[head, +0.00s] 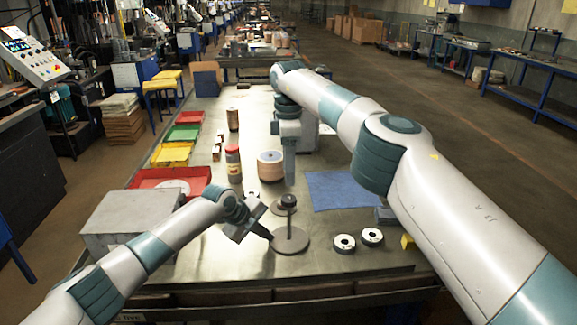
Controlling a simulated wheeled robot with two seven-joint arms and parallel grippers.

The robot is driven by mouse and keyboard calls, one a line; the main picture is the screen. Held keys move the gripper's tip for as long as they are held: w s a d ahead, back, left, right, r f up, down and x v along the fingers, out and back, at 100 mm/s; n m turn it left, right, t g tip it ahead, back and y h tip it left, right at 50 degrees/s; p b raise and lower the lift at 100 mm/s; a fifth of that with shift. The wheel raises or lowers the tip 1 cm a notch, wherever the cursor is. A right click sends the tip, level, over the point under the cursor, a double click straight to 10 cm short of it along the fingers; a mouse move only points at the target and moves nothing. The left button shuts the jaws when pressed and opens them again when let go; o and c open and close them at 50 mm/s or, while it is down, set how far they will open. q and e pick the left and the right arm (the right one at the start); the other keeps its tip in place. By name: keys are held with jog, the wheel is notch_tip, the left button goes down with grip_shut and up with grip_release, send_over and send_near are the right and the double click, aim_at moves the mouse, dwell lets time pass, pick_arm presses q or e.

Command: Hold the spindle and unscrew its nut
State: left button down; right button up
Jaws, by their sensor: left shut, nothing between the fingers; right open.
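The spindle (289,218) stands upright on a round grey base (291,243) near the front middle of the table. A dark nut-like piece (288,201) sits at its top. My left gripper (270,236) is shut and empty, its tips just left of the spindle's lower part, over the base's edge; whether they touch cannot be told. My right gripper (290,183) is open and points down, a little above or behind the spindle's top in the head view. The gap between its fingers is hard to see.
Two black-and-white discs (344,243) lie right of the base. A blue cloth (345,190) lies behind them. A tan disc stack (270,167) and red-capped bottle (233,165) stand behind. A grey box (130,215) and red bin (150,178) are at left.

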aim_at(289, 196)
jog(key=shift+f, duration=4.25)
jog(key=m, duration=0.9)
